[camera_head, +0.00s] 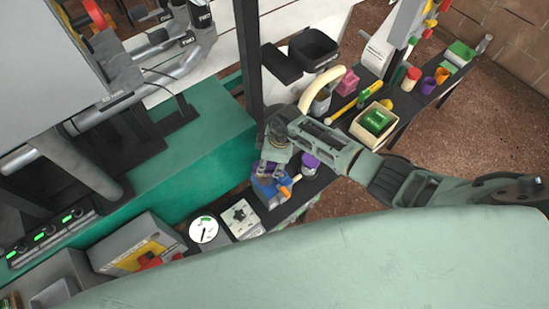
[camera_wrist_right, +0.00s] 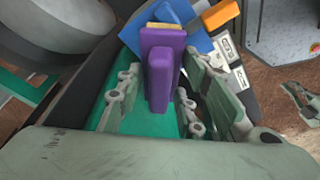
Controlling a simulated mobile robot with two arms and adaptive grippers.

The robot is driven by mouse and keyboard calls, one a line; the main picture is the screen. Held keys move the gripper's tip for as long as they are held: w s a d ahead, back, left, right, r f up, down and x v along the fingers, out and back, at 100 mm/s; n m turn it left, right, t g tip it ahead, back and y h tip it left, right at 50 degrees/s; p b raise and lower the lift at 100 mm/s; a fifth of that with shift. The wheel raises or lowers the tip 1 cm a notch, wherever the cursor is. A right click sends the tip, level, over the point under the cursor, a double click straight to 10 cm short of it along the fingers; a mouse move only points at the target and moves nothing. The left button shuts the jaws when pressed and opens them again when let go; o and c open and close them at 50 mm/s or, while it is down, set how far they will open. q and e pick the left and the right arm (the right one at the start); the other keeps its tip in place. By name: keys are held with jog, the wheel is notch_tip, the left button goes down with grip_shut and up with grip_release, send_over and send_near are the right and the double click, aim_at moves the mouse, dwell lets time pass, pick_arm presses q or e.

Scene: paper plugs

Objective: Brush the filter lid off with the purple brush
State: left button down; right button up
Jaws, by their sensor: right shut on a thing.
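My right gripper (camera_head: 268,166) reaches in from the right over the narrow dark shelf, pointing down. In the right wrist view its fingers (camera_wrist_right: 165,105) are shut on the purple brush (camera_wrist_right: 161,65), whose block-like purple part stands up between them. In the head view only a little purple shows at the fingertips. Just past the brush is a blue object (camera_wrist_right: 195,38), also in the head view (camera_head: 272,192); I cannot tell whether they touch. I cannot identify the filter lid with certainty. My left gripper is not in view.
An orange-handled item (camera_head: 285,191) lies by the blue object. A purple-topped jar (camera_head: 310,163) stands right of the gripper. A white dial (camera_head: 203,230) and star-knob box (camera_head: 241,217) are in front. A beige tray (camera_head: 371,126) with a green item sits further right.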

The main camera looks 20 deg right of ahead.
jog(key=s+a+p, duration=0.2)
jog(key=a, duration=0.4)
jog(key=shift+s+r+p, duration=0.15)
jog(key=shift+r+p, duration=0.1)
jog(key=shift+p, duration=0.1)
dwell(0.5)
notch_tip(320, 180, up, 6)
jog(key=p, duration=0.6)
notch_tip(320, 180, up, 3)
jog(key=p, duration=0.3)
jog(key=shift+p, duration=0.35)
